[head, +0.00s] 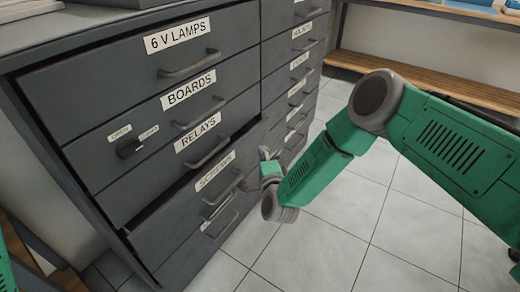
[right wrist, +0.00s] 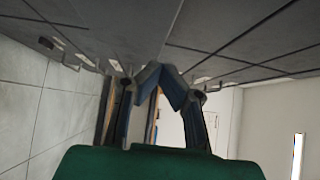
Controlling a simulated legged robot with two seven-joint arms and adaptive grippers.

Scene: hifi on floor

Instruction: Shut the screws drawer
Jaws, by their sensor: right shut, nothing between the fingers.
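The screws drawer (head: 180,216), dark grey with a white SCREWS label, is in the cabinet's left column, below the relays drawer (head: 188,150). It stands partly out, with a dark gap above its front. My left gripper is not in view.
The grey cabinet (head: 50,38) has more labelled drawers with bar handles, including boards and 6 V lamps above. A black knob (head: 129,147) sits on the boards drawer's left side. The tiled floor (head: 340,235) on the right is clear. A wooden shelf (head: 430,78) stands behind.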

